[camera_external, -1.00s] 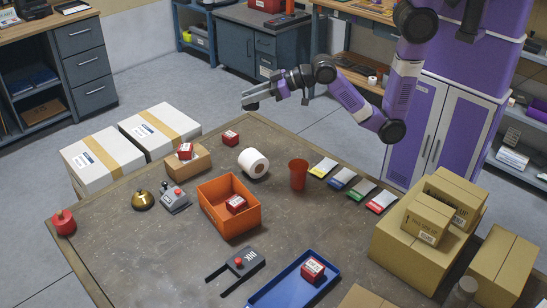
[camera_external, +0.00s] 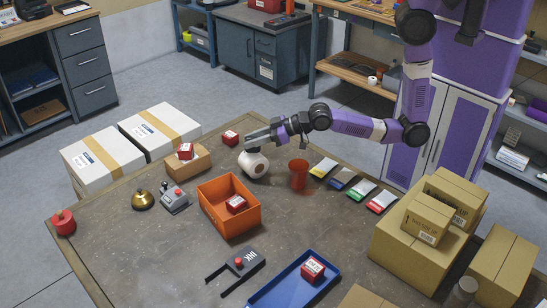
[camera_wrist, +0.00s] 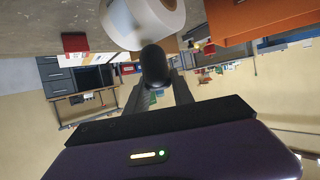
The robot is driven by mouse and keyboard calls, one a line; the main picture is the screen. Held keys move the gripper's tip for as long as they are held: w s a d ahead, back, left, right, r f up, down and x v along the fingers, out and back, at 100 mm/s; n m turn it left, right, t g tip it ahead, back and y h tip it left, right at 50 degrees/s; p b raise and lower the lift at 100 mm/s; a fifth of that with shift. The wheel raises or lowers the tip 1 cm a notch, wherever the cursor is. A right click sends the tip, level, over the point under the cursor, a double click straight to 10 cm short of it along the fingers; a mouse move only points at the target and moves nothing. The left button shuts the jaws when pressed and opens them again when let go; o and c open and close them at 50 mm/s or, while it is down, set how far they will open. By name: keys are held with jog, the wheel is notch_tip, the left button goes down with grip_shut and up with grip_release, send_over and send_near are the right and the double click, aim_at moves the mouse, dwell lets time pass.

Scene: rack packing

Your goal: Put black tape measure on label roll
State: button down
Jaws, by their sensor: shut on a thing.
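The black tape measure (camera_wrist: 155,66) is held between the fingers of my gripper (camera_wrist: 156,88) in the wrist view; it looks dark and rounded. In the external view my gripper (camera_external: 256,141) is at the label roll's upper edge, and the tape measure is hard to tell from the fingers. The white label roll (camera_external: 256,168) lies on its side on the table, its core hole facing the camera. It also shows in the wrist view (camera_wrist: 140,16), just beyond the tape measure. I cannot tell whether the two touch.
An orange bin (camera_external: 216,223) with a red box inside stands in front of the roll. Cardboard boxes (camera_external: 405,245) fill the right side. The table's (camera_external: 130,245) front left is mostly clear.

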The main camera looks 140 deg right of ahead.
jog(key=shift+f, duration=0.2)
jog(key=shift+f, duration=0.15)
jog(key=c, duration=1.1)
grip_release()
